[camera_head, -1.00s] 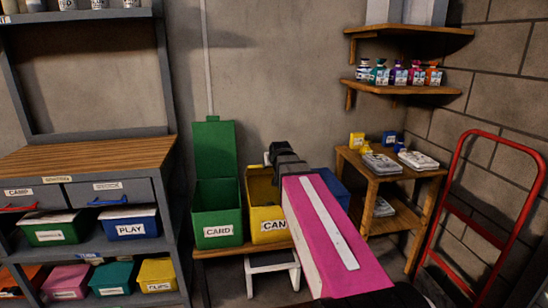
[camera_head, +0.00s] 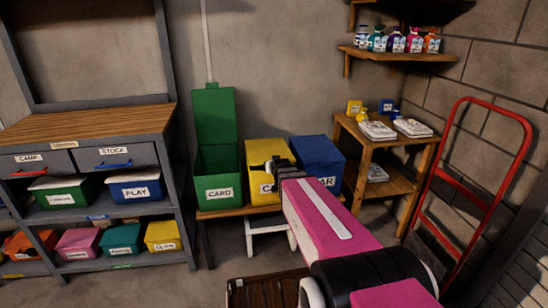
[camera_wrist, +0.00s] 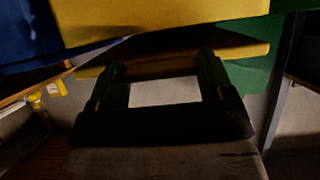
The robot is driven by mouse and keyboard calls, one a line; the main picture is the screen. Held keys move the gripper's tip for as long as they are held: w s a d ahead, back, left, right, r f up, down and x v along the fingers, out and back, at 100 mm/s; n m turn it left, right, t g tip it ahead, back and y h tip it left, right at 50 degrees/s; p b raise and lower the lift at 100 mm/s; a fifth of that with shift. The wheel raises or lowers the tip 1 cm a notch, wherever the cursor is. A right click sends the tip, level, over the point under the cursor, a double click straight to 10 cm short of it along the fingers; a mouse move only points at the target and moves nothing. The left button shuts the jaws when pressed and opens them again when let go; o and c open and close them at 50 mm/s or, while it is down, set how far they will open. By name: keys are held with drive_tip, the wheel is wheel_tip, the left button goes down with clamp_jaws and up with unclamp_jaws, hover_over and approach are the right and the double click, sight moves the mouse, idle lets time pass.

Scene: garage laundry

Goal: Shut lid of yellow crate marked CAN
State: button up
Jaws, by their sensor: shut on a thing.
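The yellow crate (camera_head: 256,193) stands on a low bench between the green and blue crates. Its CAN label is mostly hidden behind my gripper (camera_head: 270,176). Its lid (camera_head: 262,150) shows as a bright yellow sloping face above the front, and looks down or nearly down. In the wrist view, my gripper (camera_wrist: 163,72) has its two fingers reaching to a yellow strip at the crate, apart with a pale gap between them. My gripper is shut on what looks like the lid's edge, though the contact is dark and hard to make out.
The green CARD crate (camera_head: 219,192) on the left has its lid upright. The blue crate (camera_head: 318,160) on the right is shut. A wooden shelf table (camera_head: 385,150) and a red hand truck (camera_head: 470,190) stand farther right. A grey shelf unit (camera_head: 165,190) is on the left.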

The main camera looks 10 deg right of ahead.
drive_tip(key=shift+s+f, duration=0.15)
drive_tip(key=shift+f, duration=1.9)
drive_tip(key=o, duration=1.3)
drive_tip(key=shift+r, duration=0.1)
drive_tip(key=v, duration=1)
drive_tip(key=shift+s+r, duration=0.15)
drive_tip(key=shift+s, duration=0.15)
